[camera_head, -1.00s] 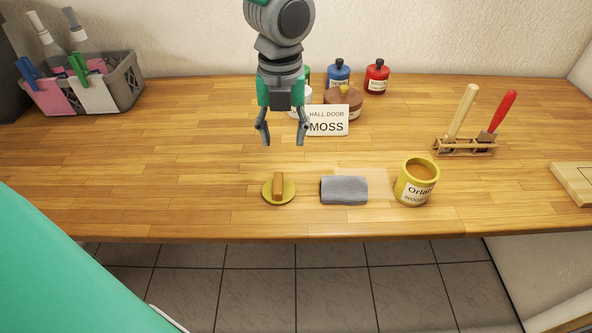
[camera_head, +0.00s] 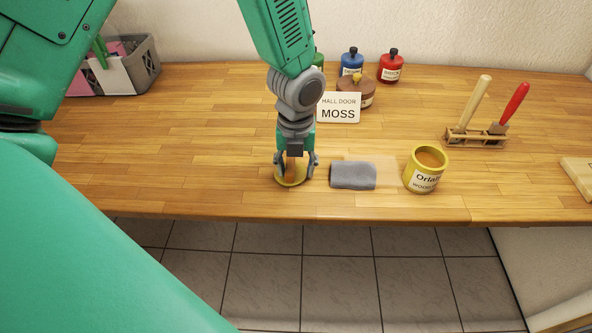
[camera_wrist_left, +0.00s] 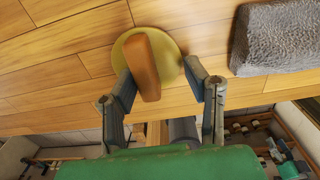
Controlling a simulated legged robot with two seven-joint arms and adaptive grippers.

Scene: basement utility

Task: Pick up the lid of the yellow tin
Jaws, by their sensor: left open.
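The lid (camera_head: 291,181) is a round yellow disc with an upright brown block handle, lying on the wooden bench near its front edge. It also shows in the left wrist view (camera_wrist_left: 171,42), with its handle (camera_wrist_left: 145,68) reaching between the fingers. My left gripper (camera_head: 296,170) points down over the lid, its open fingers on either side of the handle; in the wrist view the gripper (camera_wrist_left: 162,88) shows gaps beside it. The yellow tin (camera_head: 425,170), labelled "Orla...", stands upright and open at the right with brown contents. My right gripper is not in view.
A folded grey cloth (camera_head: 353,175) lies between lid and tin. A "HALL DOOR MOSS" card (camera_head: 339,108), a brown round container (camera_head: 357,92) and bottles stand behind. A brush rack (camera_head: 476,138) is at right, a grey basket (camera_head: 132,70) at back left. The left bench is clear.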

